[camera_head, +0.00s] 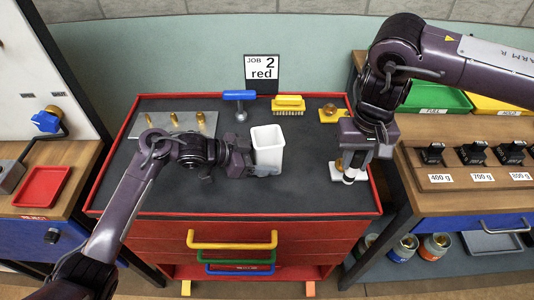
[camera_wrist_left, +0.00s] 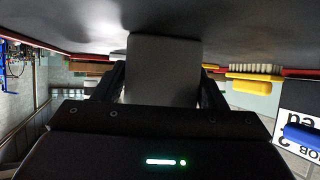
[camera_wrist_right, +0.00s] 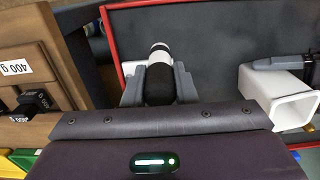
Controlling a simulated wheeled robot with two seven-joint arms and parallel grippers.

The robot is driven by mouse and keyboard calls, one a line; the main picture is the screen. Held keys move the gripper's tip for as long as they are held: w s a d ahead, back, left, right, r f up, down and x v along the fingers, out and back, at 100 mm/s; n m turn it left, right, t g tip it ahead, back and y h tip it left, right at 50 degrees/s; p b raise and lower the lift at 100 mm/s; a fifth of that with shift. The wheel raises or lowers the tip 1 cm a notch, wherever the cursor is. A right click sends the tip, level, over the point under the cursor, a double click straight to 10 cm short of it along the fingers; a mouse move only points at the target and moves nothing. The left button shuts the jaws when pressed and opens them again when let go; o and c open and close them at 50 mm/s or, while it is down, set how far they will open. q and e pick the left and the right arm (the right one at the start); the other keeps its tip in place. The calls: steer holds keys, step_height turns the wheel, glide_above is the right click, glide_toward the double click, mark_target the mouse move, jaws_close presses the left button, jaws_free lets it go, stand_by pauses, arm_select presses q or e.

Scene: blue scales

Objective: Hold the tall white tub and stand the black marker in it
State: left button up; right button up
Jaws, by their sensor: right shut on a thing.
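The tall white tub (camera_head: 267,148) stands upright on the dark top of the red cabinet, and it also shows in the left wrist view (camera_wrist_left: 163,75). My left gripper (camera_head: 254,168) is low at the tub, with one finger on either side of it; I cannot tell whether they press on it. The black marker (camera_wrist_right: 160,84), with a white end, is between the fingers of my right gripper (camera_wrist_right: 160,92), which is shut on it. In the head view the right gripper (camera_head: 352,163) hides most of the marker, near the cabinet's right edge by a white block (camera_head: 335,173).
A blue-handled tool (camera_head: 239,96), a yellow brush (camera_head: 288,104) and a brass-coloured piece (camera_head: 330,113) lie at the back. A metal plate with brass pegs (camera_head: 180,124) is at the left. A job card (camera_head: 262,73) stands behind. The cabinet's front middle is clear.

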arm_select(q)
steer(key=shift+c, duration=1.2)
arm_select(e)
steer(key=shift+w+a+r+n, duration=0.15)
steer(key=shift+a+n, duration=0.1)
steer(key=shift+n, duration=0.05)
steer(key=w+a+r+n, duration=0.4)
steer(key=w+a+n, duration=0.2)
steer(key=a+n, duration=0.3)
step_height(320, 180, up, 6)
steer(key=n, duration=0.8)
glide_above(267, 153)
steer(key=w, duration=0.4)
steer(key=shift+s+d+f, duration=0.1)
steer(key=shift+s+f, duration=0.1)
steer(key=shift+f, duration=1.35)
steer(key=shift+f, duration=0.1)
steer(key=shift+f, duration=2.9)
